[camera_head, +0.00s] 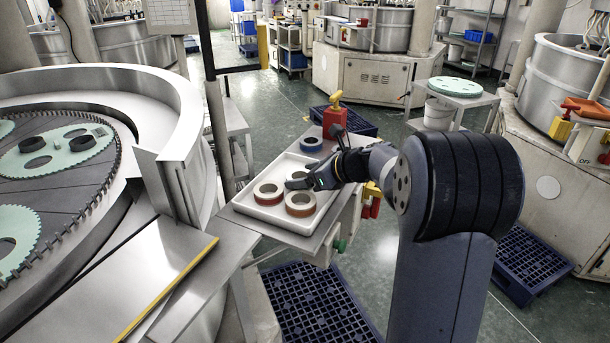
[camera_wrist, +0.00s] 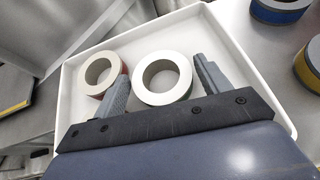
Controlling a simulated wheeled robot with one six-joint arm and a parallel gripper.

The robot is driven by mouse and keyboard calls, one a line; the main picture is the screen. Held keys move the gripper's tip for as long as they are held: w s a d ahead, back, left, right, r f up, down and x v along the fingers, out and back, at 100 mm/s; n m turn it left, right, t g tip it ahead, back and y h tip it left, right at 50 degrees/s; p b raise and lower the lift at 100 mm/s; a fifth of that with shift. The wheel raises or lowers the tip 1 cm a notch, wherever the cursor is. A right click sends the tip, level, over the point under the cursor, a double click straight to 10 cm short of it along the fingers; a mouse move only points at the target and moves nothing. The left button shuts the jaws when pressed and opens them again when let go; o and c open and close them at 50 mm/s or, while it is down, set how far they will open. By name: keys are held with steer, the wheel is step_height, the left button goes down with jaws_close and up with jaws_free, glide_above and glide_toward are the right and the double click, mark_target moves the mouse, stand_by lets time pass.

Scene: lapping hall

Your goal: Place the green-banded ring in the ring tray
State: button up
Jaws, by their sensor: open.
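A white ring tray (camera_head: 244,207) sits on the bench in the head view; its rim also shows in the wrist view (camera_wrist: 232,48). My gripper (camera_wrist: 162,88) is over the tray, open, with a finger on each side of a pale-topped ring (camera_wrist: 140,78). In the head view, a red-banded ring (camera_head: 261,196) and another reddish-banded ring (camera_head: 300,210) lie in the tray. My gripper (camera_head: 300,182) partly hides the tray's middle.
A blue-banded ring (camera_head: 311,145) stands on the bench beyond the tray. A yellow-banded ring (camera_wrist: 312,66) is right of the tray in the wrist view. A red and yellow fixture (camera_head: 334,122) rises at the bench's far end. The lapping machine's wall (camera_head: 180,140) stands to the left.

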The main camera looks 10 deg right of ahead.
steer(key=v, duration=1.2)
steer(key=shift+b, duration=0.3)
steer(key=shift+c, duration=0.3)
